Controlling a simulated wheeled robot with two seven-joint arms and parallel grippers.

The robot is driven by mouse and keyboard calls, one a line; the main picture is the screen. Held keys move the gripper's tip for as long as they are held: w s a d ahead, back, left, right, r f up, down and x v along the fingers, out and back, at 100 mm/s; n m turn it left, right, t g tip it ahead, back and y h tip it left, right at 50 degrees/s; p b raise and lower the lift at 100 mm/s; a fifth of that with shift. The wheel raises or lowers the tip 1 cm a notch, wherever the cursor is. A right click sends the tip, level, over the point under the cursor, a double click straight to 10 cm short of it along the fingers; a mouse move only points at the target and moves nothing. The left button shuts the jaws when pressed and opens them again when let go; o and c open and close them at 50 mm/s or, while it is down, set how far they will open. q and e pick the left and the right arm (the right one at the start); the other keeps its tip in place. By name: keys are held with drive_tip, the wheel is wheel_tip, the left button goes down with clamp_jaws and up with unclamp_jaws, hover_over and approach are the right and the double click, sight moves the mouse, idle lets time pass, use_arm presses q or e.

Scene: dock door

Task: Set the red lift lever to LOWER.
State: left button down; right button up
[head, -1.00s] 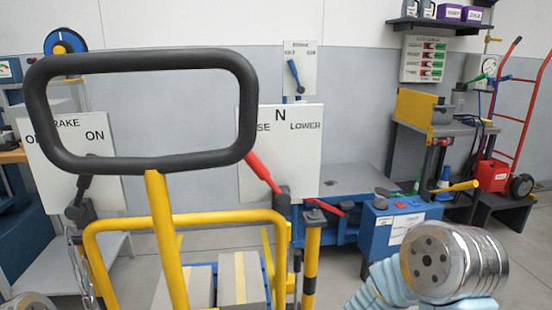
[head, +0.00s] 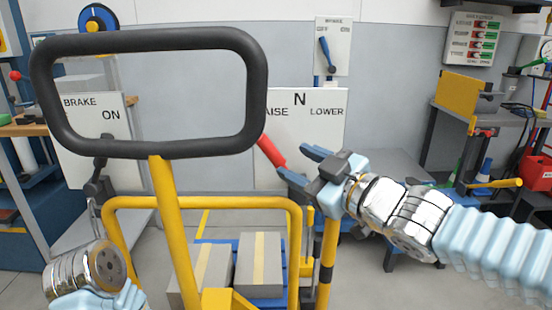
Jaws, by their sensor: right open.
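The red lift lever (head: 271,151) leans up and to the left, toward the "RAISE" side of its white plate (head: 300,136). The plate reads N at the top middle and LOWER on the right; the first letter of RAISE is hidden behind the black handle loop. My right gripper (head: 292,161) is open, its two fingers pointing left at the lever's lower part. The fingers overlap the lever's lower end in the picture; I cannot tell whether they touch it. The lever's pivot is hidden behind the gripper.
The black handle loop (head: 150,150) on a yellow post stands close in front. A yellow frame (head: 200,202) surrounds grey boxes (head: 260,262). A BRAKE lever (head: 98,176) is at left, and another blue-handled BRAKE lever (head: 325,52) is on the back wall.

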sight(274, 152)
drive_tip(key=b+x, duration=0.1)
drive_tip(key=x, duration=0.6)
drive_tip(key=shift+w+a, duration=0.15)
drive_tip(key=shift+c, duration=0.2)
clamp_jaws()
